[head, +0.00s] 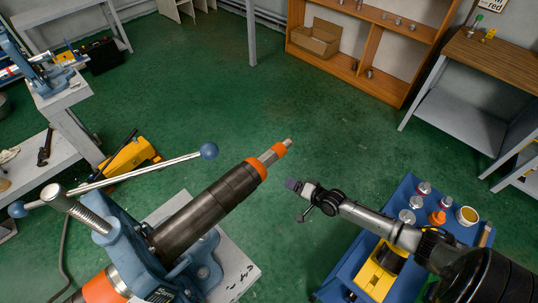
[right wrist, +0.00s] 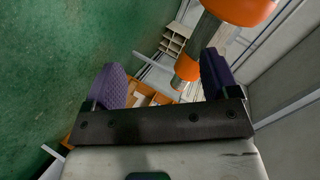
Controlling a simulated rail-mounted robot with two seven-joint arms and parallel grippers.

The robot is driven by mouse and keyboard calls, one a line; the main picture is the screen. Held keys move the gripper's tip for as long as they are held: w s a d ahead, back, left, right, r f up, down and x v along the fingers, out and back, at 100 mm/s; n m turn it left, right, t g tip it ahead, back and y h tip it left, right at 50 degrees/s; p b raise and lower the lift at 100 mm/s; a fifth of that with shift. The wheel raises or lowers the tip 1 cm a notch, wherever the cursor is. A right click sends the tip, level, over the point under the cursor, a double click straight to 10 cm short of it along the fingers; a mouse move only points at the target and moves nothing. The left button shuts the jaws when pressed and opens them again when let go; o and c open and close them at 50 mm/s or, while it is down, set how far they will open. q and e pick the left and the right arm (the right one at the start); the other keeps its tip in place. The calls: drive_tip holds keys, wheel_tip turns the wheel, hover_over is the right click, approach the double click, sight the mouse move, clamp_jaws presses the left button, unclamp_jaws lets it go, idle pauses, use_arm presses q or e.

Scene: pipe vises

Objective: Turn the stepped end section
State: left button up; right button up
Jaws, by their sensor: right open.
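A dark pipe (head: 205,212) is held in a blue pipe vise (head: 130,250) and points up and to the right. Its stepped end section (head: 272,154) is a thin grey rod with an orange collar at its base and an orange band near the tip. My right gripper (head: 292,185) is below and right of this end in the head view, apart from it. In the right wrist view my open gripper (right wrist: 164,78) has nothing between its purple pads. The grey end section (right wrist: 204,38) shows beyond, nearer the right pad, which partly overlaps it. My left gripper is not in view.
The vise's long handle with blue balls (head: 208,151) reaches over beside the pipe. A blue cart (head: 335,280) with cans and a yellow item stands under my right arm. A yellow toolbox (head: 125,157) lies at left. Green floor beyond the pipe is clear.

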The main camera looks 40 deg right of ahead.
sight(269, 160)
wheel_tip(269, 160, up, 5)
drive_tip(key=w+m+t, duration=0.2)
drive_tip(key=m+t, duration=0.2)
drive_tip(key=m, duration=0.2)
drive_tip(key=shift+h, duration=0.3)
drive_tip(key=w, duration=0.4)
drive_tip(key=w+f+b, duration=0.1)
drive_tip(key=w, duration=0.2)
drive_tip(key=w+f+b, duration=0.1)
drive_tip(key=w, duration=0.3)
drive_tip(key=shift+w, duration=0.3)
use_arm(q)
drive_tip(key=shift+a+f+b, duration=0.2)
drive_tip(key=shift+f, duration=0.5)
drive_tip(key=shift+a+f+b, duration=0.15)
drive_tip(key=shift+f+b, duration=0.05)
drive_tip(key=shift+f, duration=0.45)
use_arm(e)
drive_tip(key=shift+w, duration=0.7)
